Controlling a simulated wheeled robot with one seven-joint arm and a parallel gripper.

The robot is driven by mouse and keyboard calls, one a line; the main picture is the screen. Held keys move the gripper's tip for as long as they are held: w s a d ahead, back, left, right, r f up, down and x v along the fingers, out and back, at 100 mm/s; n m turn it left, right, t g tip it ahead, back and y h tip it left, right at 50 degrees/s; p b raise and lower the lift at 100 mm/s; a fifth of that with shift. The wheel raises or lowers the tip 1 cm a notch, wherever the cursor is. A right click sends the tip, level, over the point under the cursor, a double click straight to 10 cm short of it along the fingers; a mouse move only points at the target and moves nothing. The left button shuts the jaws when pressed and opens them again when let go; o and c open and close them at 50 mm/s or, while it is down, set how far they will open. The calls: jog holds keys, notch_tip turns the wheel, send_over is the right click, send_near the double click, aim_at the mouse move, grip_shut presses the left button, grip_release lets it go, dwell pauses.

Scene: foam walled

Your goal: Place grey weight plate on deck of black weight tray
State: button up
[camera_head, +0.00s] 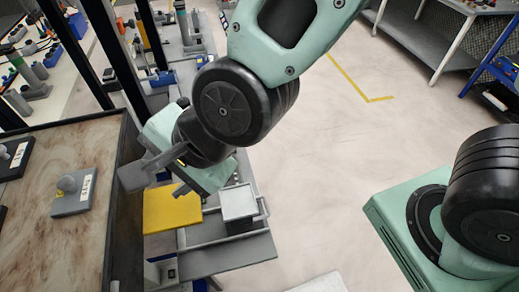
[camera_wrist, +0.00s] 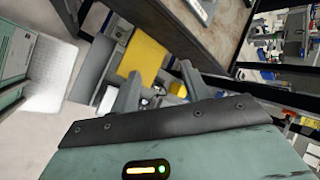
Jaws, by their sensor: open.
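A dark labelled piece (camera_head: 22,160) lies at the left edge, partly cut off. I cannot tell which thing is the black weight tray. My gripper (camera_head: 157,184) is open and empty, to the right of the grey plate and apart from it, near the dark wall. In the wrist view its two fingers (camera_wrist: 160,72) are spread, with nothing between them. A grey labelled piece (camera_wrist: 203,10) shows at the top edge there.
A dark raised wall (camera_head: 127,220) edges the brown surface on the right. Beyond it are a yellow panel (camera_head: 170,212) and a white-topped box (camera_head: 238,203) on a grey bench. Dark posts stand at the upper left. The pale floor (camera_head: 310,150) at centre is clear.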

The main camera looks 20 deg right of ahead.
jog(key=s+d+n+g+h, duration=0.1)
jog(key=s+d+n+h, duration=0.1)
jog(key=d+n, duration=0.6)
jog(key=s+d+r+n+g+h, duration=0.1)
jog(key=d+n+h, duration=0.3)
jog(key=d+n, duration=0.5)
jog(key=shift+s+d+r+g, duration=0.3)
jog(key=shift+s+d+g, duration=0.2)
jog(key=shift+s+g, duration=0.3)
